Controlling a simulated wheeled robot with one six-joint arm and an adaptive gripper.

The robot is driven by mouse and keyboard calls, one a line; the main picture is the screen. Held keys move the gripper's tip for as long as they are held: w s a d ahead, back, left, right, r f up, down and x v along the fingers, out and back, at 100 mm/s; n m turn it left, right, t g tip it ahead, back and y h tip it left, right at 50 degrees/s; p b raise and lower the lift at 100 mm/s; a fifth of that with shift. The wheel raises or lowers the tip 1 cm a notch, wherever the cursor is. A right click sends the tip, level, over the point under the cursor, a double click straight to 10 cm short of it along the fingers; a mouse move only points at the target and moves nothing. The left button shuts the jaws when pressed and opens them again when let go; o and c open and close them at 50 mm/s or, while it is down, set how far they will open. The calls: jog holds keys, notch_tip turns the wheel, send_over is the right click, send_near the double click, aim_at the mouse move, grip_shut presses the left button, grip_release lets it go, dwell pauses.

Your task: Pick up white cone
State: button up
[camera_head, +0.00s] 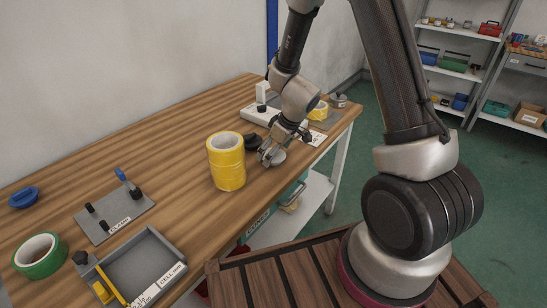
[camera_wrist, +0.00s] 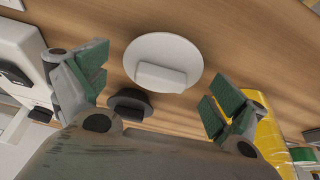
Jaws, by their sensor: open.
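The white cone (camera_wrist: 163,62) stands on the wooden table. From above in the wrist view it shows as a round white disc with a raised pale block on it. In the head view the white cone (camera_head: 279,157) is partly hidden behind my gripper. My gripper (camera_head: 268,157) is low over the table close to it. In the wrist view my gripper (camera_wrist: 152,88) is open, with its green-padded fingers spread left and right. The cone lies between and slightly beyond the fingertips, with nothing held.
A yellow tape stack (camera_head: 227,163) stands just left of my gripper. A black knob-like piece (camera_head: 252,141) sits beside the cone. A white device (camera_head: 262,108) is behind. A grey tray (camera_head: 165,245), a green tape roll (camera_head: 40,258) and a clamp plate (camera_head: 105,222) lie left.

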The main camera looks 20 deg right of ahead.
jog(key=c, duration=0.9)
jog(key=shift+r, duration=0.1)
